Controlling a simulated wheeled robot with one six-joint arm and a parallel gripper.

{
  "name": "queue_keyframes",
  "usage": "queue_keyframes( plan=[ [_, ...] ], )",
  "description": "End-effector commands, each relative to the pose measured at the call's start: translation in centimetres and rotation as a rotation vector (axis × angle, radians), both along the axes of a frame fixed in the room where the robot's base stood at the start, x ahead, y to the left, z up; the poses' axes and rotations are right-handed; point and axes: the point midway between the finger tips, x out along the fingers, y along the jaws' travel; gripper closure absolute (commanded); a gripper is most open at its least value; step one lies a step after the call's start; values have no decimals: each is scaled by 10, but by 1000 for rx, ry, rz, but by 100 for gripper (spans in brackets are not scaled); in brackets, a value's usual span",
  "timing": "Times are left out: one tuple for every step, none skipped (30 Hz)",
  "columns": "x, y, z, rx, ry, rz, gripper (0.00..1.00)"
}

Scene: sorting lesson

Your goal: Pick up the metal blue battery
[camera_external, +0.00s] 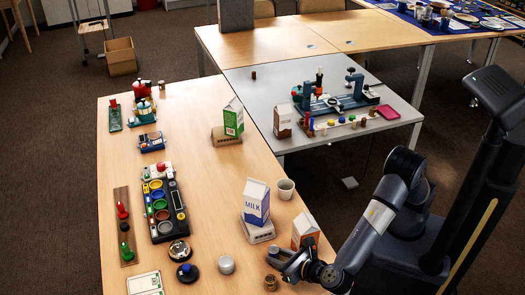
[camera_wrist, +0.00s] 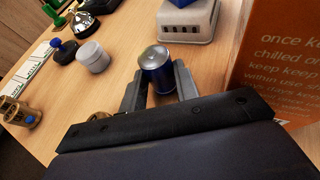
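The metal blue battery (camera_wrist: 158,76) is a short cylinder with a silver top, in the middle of the wrist view. In the external view it is a small form (camera_external: 273,251) at the table's front right, partly covered by my gripper. My gripper (camera_wrist: 159,82) has one finger on each side of the battery, close to its walls; it also shows low in the external view (camera_external: 283,262). The battery's top stands clear of the fingers, and its lower part is partly hidden. Whether both fingers press on it I cannot tell.
An orange carton (camera_wrist: 280,60) stands close on the right of my gripper. A white scale-like box (camera_wrist: 187,20) is behind the battery, with a milk carton (camera_external: 256,203) on it. A grey cylinder (camera_wrist: 93,57), a blue-knobbed black piece (camera_wrist: 63,50) and a bronze cylinder (camera_wrist: 20,112) are left.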

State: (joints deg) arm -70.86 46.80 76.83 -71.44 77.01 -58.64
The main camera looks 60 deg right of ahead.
Motion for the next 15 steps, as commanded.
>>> queue_keyframes(
  plan=[
    [0, 0, 0, 0, 0, 0, 75],
    [0, 0, 0, 0, 0, 0, 78],
    [0, 0, 0, 0, 0, 0, 81],
    [0, 0, 0, 0, 0, 0, 83],
    [0, 0, 0, 0, 0, 0, 86],
    [0, 0, 0, 0, 0, 0, 89],
    [0, 0, 0, 0, 0, 0, 92],
    [0, 0, 0, 0, 0, 0, 94],
    [0, 0, 0, 1, 0, 0, 96],
    [0, 0, 1, 1, 0, 0, 96],
    [0, 0, 1, 1, 0, 0, 96],
    [0, 0, 1, 1, 0, 0, 97],
    [0, 0, 0, 1, 0, 0, 97],
    [0, 0, 1, 1, 0, 0, 97],
    [0, 0, 1, 1, -1, 1, 97]
  ],
)
